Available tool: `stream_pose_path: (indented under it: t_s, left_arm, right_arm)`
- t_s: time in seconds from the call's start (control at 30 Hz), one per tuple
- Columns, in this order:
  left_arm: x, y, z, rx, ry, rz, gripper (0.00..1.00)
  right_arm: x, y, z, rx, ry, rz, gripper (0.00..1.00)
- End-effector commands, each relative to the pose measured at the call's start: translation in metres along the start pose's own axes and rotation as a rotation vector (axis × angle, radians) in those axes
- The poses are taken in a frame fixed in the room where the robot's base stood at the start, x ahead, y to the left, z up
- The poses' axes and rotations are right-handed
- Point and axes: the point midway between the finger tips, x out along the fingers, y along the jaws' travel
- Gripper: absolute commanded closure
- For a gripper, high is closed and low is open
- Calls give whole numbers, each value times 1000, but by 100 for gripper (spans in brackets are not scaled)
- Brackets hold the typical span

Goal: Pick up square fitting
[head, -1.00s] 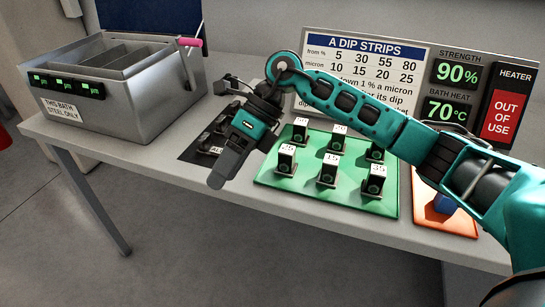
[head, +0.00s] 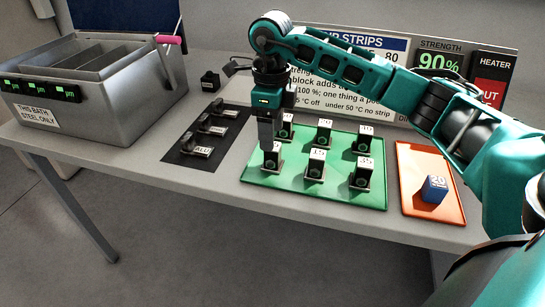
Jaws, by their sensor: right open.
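Several small grey metal pieces lie in a row on a black mat (head: 178,157); the nearest (head: 197,151) has a tag reading ALU. I cannot tell which of them is the square fitting. My right gripper (head: 267,144) points straight down over the left side of the green tray (head: 300,193), close above or in front of the front-left dark block (head: 272,160). It is open, and I see nothing held in it. It hides part of the blocks behind it. My left gripper is not in view.
Several dark blocks with white numbered tops stand on the green tray. A blue block (head: 434,189) marked 20 sits on an orange tray (head: 411,165) at right. A grey bath (head: 125,105) marked steel only stands at left. A sign (head: 345,85) stands behind.

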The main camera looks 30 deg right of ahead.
Motion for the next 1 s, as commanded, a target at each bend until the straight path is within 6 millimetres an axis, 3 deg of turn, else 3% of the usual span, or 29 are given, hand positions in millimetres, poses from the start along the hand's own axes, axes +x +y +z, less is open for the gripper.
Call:
stream_pose_path:
  t_s: [0.33,0.67,1.0]
  left_arm:
    - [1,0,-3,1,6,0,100]
    - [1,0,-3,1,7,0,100]
    - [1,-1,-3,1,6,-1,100]
  right_arm:
    - [46,-5,-2,1,1,3,34]
    - [52,-5,-1,1,-1,1,34]
    - [52,-5,-1,1,-2,1,67]
